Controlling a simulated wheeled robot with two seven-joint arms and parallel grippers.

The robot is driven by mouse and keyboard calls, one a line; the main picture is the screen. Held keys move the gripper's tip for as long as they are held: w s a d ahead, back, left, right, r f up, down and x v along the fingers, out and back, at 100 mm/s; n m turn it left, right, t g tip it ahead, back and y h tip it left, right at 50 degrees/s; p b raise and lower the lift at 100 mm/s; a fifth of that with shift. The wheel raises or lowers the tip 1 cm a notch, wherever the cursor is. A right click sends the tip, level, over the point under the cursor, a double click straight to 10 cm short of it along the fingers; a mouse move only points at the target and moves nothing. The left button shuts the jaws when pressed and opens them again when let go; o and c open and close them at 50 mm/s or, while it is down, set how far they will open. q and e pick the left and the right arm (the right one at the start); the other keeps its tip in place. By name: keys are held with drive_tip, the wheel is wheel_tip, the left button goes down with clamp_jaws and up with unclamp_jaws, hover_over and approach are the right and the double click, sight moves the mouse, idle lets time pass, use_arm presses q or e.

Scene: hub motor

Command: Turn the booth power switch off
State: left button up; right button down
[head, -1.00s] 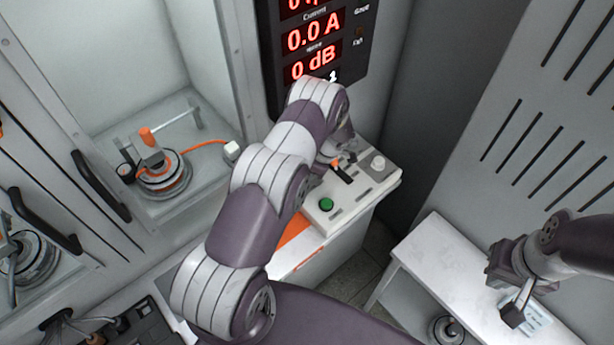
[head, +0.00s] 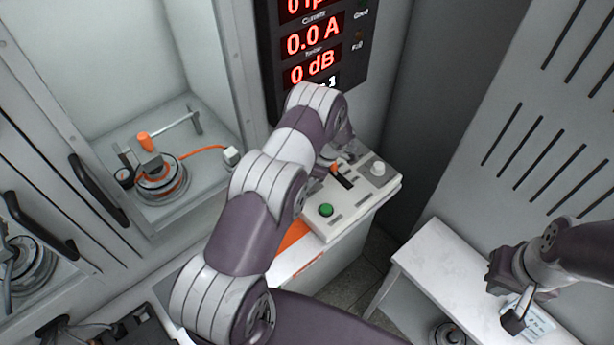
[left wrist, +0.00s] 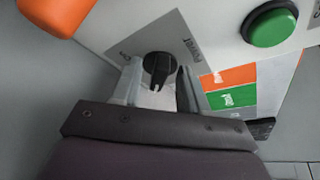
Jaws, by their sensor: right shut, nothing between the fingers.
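The power switch is a black rotary knob (left wrist: 158,68) on a grey plate marked POWER, in the left wrist view. My left gripper (left wrist: 160,92) has one finger on each side of the knob. The fingers look spread, with the knob between their tips; whether either one touches it I cannot tell. My right gripper (head: 513,322) is shut and empty, above the white table at the lower right.
A green button (head: 326,210) and a grey knob (head: 378,168) sit on the control box; the button also shows in the left wrist view (left wrist: 270,27). A red-digit display (head: 313,45) stands behind. A white table (head: 440,255) is at right, a motor fixture (head: 160,180) at left.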

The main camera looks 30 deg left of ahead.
use_arm(q)
drive_tip(key=b+v, duration=0.2)
drive_tip(key=v, duration=1)
drive_tip(key=shift+r, duration=0.3)
drive_tip(key=shift+d, duration=0.1)
